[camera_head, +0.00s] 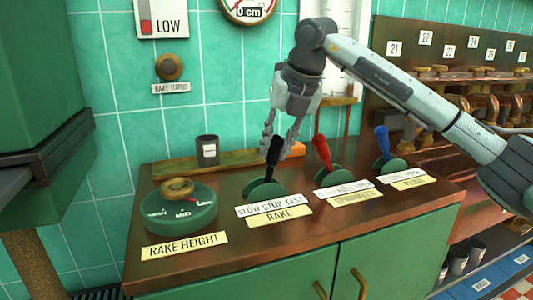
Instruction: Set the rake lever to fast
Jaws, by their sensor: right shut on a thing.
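The rake lever (273,152) has a black handle rising from a round green base (264,188) on the wooden console. Its handle tilts slightly to the right in the picture. In front of it a white label (268,205) reads SLOW STOP FAST, above a yellow RAKE label (280,215). My right gripper (277,145) comes down from above and is shut on the black handle, its fingers partly around the upper end. Which marking the lever stands at is hard to tell. My left gripper is not in view.
A red lever (322,152) and a blue lever (382,141) stand to the right on green bases. A green RAKE HEIGHT dial (180,213) sits at the left. A dark cup (207,151) stands behind. The console front between dial and labels is clear.

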